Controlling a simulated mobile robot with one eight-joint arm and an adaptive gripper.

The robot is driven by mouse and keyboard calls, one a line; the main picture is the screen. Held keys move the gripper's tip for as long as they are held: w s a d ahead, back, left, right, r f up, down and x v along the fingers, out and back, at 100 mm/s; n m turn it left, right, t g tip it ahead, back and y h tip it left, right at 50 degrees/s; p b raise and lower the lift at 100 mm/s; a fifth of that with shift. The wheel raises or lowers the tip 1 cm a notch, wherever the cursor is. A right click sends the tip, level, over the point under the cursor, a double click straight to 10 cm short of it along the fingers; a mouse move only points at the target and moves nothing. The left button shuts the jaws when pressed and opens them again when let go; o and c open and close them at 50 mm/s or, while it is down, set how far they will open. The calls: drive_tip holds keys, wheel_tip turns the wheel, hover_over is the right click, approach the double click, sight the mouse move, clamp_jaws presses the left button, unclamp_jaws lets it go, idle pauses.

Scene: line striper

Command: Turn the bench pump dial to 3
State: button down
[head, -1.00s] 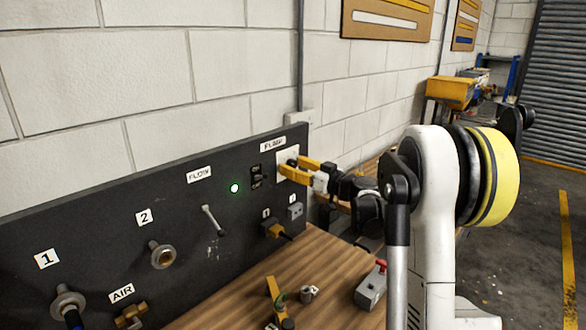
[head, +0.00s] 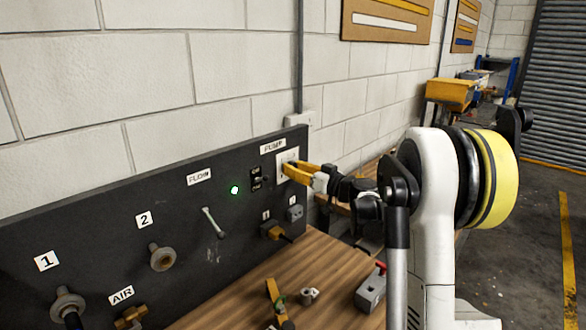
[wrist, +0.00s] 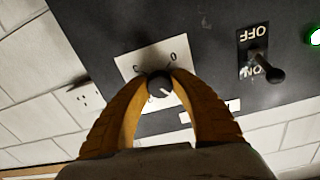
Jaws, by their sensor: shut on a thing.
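The pump dial (wrist: 158,82) is a small dark round knob on a white plate (wrist: 130,66), which also shows under the PUMP label in the head view (head: 281,157). My gripper (head: 287,169) has yellow fingers, which are shut on the knob from both sides in the wrist view (wrist: 159,76). The wrist view is upside down. A 0 and part of another mark show on the plate; the fingers hide the rest. A short pale line shows near the knob, but I cannot tell which number the dial points at.
An ON/OFF toggle switch (wrist: 262,65) sits beside the dial plate. The dark panel (head: 105,205) also carries a green light (head: 234,190), a lever (head: 212,222) and pipe fittings. A wooden bench (head: 235,300) below holds a grey box (head: 371,290) and small parts.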

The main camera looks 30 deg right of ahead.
drive_tip(key=m, duration=0.8)
drive_tip(key=shift+m, duration=0.4)
drive_tip(key=m, duration=0.4)
drive_tip(key=shift+m+g+p, duration=0.3)
drive_tip(key=m, duration=0.7)
drive_tip(key=shift+m+y, duration=0.4)
drive_tip(key=m, duration=0.8)
drive_tip(key=shift+m, duration=2.3)
